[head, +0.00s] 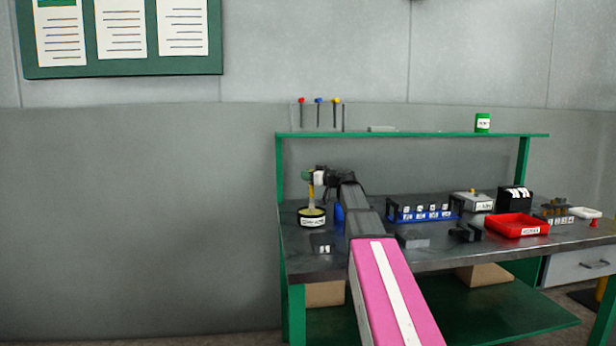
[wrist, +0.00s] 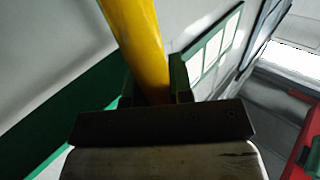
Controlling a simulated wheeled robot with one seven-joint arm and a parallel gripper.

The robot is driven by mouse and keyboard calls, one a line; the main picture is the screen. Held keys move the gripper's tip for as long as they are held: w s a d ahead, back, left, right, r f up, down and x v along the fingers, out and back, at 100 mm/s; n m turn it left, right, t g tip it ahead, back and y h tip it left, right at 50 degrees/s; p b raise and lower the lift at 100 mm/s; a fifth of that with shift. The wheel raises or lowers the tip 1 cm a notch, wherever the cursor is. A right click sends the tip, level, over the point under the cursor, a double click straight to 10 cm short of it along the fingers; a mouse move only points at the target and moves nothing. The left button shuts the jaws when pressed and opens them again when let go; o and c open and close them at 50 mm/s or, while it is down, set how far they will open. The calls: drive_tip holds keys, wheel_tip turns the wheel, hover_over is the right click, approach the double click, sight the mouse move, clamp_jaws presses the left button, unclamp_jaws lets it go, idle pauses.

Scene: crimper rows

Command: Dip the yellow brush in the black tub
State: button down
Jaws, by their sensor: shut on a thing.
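The yellow brush (head: 311,192) is held upright over the black tub (head: 312,221), and its lower end is at the tub's opening. Whether its tip touches the yellowish contents is too small to tell. The tub stands at the left end of the bench and has a pale label. My gripper (head: 310,175) is shut on the brush, above the tub. In the wrist view my gripper (wrist: 155,98) has the yellow brush (wrist: 138,40) between its two dark fingers. The tub does not show in the wrist view.
On the bench (head: 300,262) are a blue rack (head: 423,216), a red tray (head: 516,226), a grey block (head: 413,240) and a small labelled block (head: 322,243). A blue object (head: 339,214) stands close right of the tub. A green shelf (head: 420,134) runs above.

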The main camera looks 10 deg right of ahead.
drive_tip(key=shift+f, duration=0.5)
idle(1.2)
drive_tip(key=shift+r, duration=0.15)
wheel_tip(320, 180, up, 7)
idle(0.8)
drive_tip(key=shift+s, duration=0.1)
idle(0.4)
